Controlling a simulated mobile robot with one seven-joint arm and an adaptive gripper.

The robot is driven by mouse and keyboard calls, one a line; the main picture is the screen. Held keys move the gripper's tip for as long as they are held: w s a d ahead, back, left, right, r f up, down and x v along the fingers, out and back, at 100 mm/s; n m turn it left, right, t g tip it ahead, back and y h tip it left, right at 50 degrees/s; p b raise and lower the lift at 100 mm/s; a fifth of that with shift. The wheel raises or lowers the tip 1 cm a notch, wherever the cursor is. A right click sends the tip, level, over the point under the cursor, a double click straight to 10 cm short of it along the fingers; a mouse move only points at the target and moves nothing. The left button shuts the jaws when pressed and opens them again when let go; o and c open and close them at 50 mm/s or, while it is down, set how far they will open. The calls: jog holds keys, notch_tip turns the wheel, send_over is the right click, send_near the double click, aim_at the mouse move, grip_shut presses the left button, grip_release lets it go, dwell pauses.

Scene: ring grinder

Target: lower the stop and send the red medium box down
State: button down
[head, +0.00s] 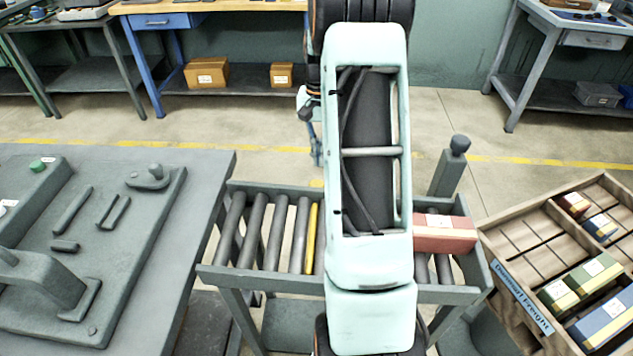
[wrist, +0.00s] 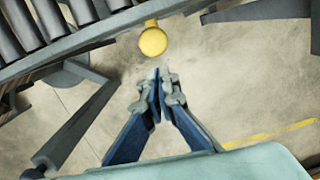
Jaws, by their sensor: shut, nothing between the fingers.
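The red box (head: 445,233) with a white label sits on the right part of the roller conveyor (head: 268,232), partly hidden behind my arm. A yellow bar (head: 311,238) lies among the grey rollers, left of my arm. In the wrist view a round yellow knob (wrist: 153,41) sticks out past the conveyor's side rail. My gripper (wrist: 158,84) is shut and empty, its fingertips just short of the knob in the picture; I cannot tell whether they touch. A dark post with a rounded top (head: 450,168) stands behind the box. Which part is the stop is not certain.
A wooden crate (head: 515,284) with red, blue and green boxes stands at the conveyor's right end. A grey workbench (head: 205,185) with a fixture plate is on the left. Far benches line the wall; open floor (head: 265,125) lies behind the conveyor.

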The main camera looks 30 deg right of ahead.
notch_tip(320, 180, up, 10)
jog(key=shift+w+d, duration=0.3)
jog(key=shift+w, duration=0.05)
jog(key=shift+f, duration=0.15)
